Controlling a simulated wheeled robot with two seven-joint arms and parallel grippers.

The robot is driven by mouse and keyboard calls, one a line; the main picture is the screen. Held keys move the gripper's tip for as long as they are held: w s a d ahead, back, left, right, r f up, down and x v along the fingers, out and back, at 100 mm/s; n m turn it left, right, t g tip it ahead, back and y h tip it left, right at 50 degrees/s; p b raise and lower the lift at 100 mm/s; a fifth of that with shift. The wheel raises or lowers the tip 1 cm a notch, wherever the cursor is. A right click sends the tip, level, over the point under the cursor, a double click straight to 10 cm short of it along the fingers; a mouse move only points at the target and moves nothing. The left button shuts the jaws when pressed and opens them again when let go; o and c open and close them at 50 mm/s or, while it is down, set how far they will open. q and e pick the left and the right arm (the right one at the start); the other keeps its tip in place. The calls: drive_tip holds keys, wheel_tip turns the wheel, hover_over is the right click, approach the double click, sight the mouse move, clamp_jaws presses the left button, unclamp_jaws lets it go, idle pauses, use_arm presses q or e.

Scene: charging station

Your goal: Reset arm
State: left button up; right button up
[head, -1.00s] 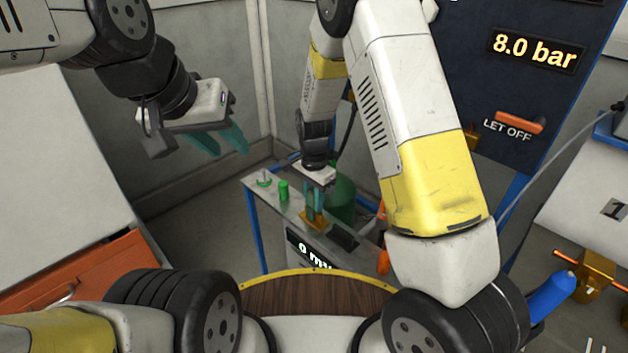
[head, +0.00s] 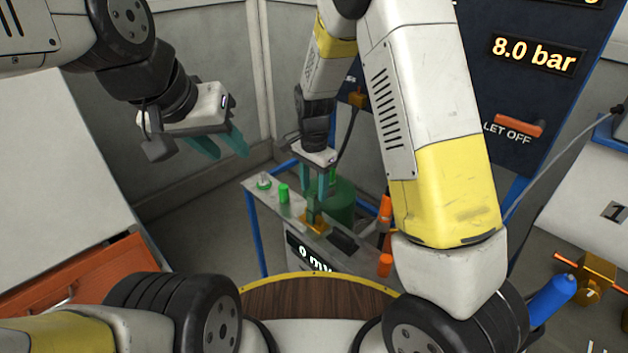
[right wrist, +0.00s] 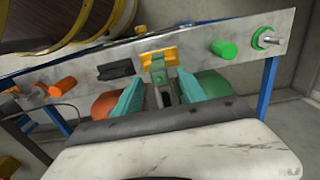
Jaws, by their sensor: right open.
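My right gripper (head: 321,192) is open, above the metal bench (head: 258,190). Its teal fingers are apart in the right wrist view (right wrist: 160,95). Past and between them stands a small grey-green upright piece (right wrist: 160,74) at an orange bracket (right wrist: 158,57) on the bench. The bracket also shows in the head view (head: 313,222), just below the fingers. I see nothing held between the fingers. My left gripper (head: 228,148) hangs empty at the upper left, its teal fingers apart, well away from the bench.
A green knob (head: 283,193) and a green-based switch (head: 264,182) sit on the bench's left part. A green cylinder (head: 343,203) stands behind it. A dark panel (head: 520,90) reads 8.0 bar. An orange drawer front (head: 105,280) is at the left.

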drive_tip(key=shift+r, duration=0.65)
drive_tip(key=shift+r, duration=0.1)
drive_tip(key=s+d+r+n+t+y, duration=0.1)
drive_tip(key=s+d+r+n, duration=0.2)
drive_tip(key=r, duration=0.5)
drive_tip(key=s+d+r+n+t+y, duration=0.1)
drive_tip(key=s+d+r, duration=0.3)
drive_tip(key=r, duration=0.3)
drive_tip(key=s+d+r+n+t, duration=0.2)
drive_tip(key=s+d+r, duration=0.1)
drive_tip(key=s, duration=0.3)
drive_tip(key=s+d+r+n+t, duration=0.2)
drive_tip(key=s+d+r+n, duration=0.1)
drive_tip(key=s, duration=0.4)
wheel_tip(320, 180, up, 3)
drive_tip(key=shift+s+d+f+n, duration=0.2)
drive_tip(key=shift+d+n, duration=0.1)
drive_tip(key=shift+d, duration=0.3)
